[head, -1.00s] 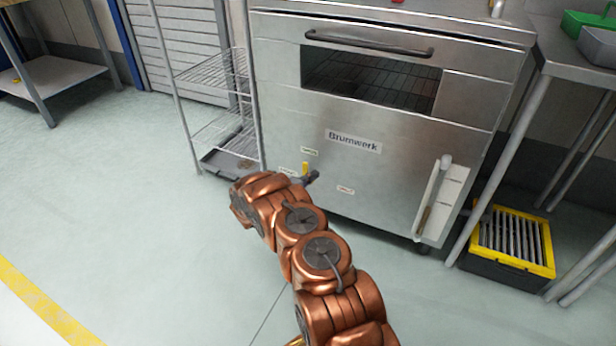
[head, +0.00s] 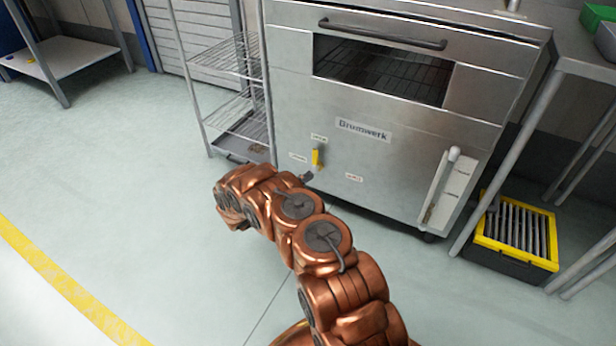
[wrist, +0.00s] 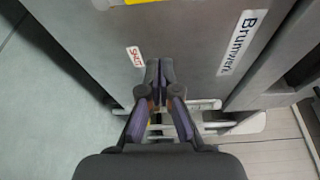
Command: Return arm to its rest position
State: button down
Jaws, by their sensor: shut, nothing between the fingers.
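My arm, copper-coloured with dark joint caps, is bent in front of the oven in the head view. My gripper is mostly hidden behind the arm there; only a small dark part (head: 307,177) shows, just below the yellow lever (head: 316,158). In the wrist view my gripper (wrist: 159,66) has its dark fingertips together, with nothing between them. It points at the grey oven front (wrist: 105,35), near a small label with red letters (wrist: 134,60). In the head view the yellow lever stands upright on the oven front, apart from the arm.
The steel oven (head: 300,110) stands ahead, with a long handle (head: 380,33) and a white-tipped lever (head: 439,190). A wire rack (head: 232,98) is on its left. A yellow-rimmed black crate (head: 500,256) sits under the right table. The floor (head: 120,170) at left is clear.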

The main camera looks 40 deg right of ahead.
dwell(0.3)
jog(key=s+a+r+m+g+y+p, duration=0.15)
jog(key=s+r+m+p, duration=0.4)
jog(key=r, duration=0.75)
jog(key=s+a+r+m+g+y+p, duration=0.1)
jog(key=s+r+m+g+y+p, duration=0.15)
jog(key=s+r+m+p, duration=0.75)
jog(key=s+a+r+m+g+y, duration=0.1)
jog(key=s+r+m+g, duration=0.25)
jog(key=r, duration=1.35)
jog(key=s+a+r+m+t+y+p, duration=0.4)
jog(key=s+a+r+m+y+p, duration=0.8)
jog(key=s+a+r, duration=1.3)
jog(key=a+m+p, duration=0.3)
jog(key=m+p, duration=0.2)
jog(key=p, duration=0.2)
jog(key=shift+s+r+y+p, duration=0.2)
jog(key=shift+s+y+p, duration=0.05)
jog(key=shift+y+p, duration=0.05)
jog(key=shift+d+m, duration=0.2)
jog(key=shift+m, duration=0.1)
